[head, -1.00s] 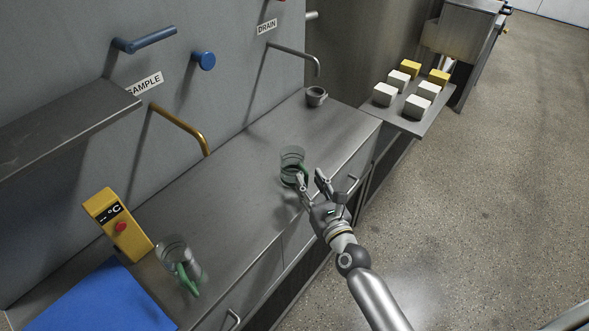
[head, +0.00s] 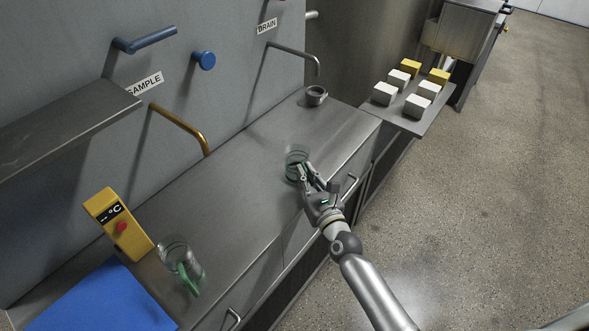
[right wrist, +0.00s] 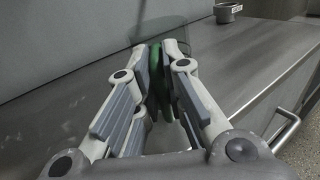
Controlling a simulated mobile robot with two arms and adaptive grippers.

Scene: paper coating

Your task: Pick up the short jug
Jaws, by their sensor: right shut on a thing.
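The short jug, a clear glass jug (head: 296,156) with a green handle, stands on the steel counter (head: 235,195). My right gripper (head: 308,174) is at its near side, shut on the handle. In the right wrist view the green handle (right wrist: 154,88) runs between the two closed fingers, and the glass (right wrist: 180,30) shows behind the fingertips. The jug looks upright, and I see no clear gap under it. Another glass jug with a green handle (head: 174,250) stands at the lower left. My left gripper is not in view.
A small metal cup (head: 316,95) stands at the counter's far end. A yellow thermometer unit (head: 117,226) and a blue mat (head: 100,302) lie at the left. A brass spout (head: 183,126) sticks out from the wall. The counter around the held jug is clear.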

